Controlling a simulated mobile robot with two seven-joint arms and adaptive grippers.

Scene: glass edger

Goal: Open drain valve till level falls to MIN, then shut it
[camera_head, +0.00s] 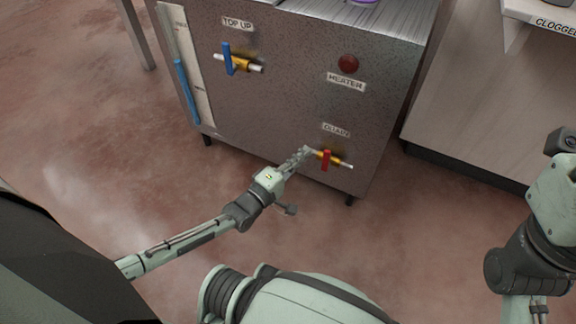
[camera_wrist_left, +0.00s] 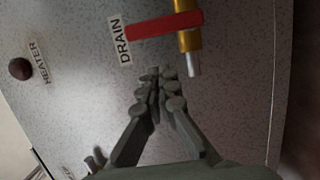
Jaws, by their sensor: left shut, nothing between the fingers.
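The drain valve (camera_head: 327,160) sits low on the front of the metal tank cabinet, under a DRAIN label (camera_head: 336,129). Its red handle (camera_wrist_left: 164,25) lies across the brass and silver pipe (camera_wrist_left: 189,40). My left gripper (camera_head: 303,152) is shut and empty at the left end of that pipe. In the left wrist view its fingertips (camera_wrist_left: 156,74) are together, below the handle and apart from it. The level gauge (camera_head: 204,105) stands at the cabinet's left, with a blue column (camera_head: 185,88) reaching partway up; its marks are too small to read. My right gripper's fingers are out of view.
The top-up valve (camera_head: 228,60) with a blue handle is at upper left. A red heater lamp (camera_head: 348,64) is at upper right, above its label. A pale unit (camera_head: 480,90) stands right of the cabinet. The floor in front is clear.

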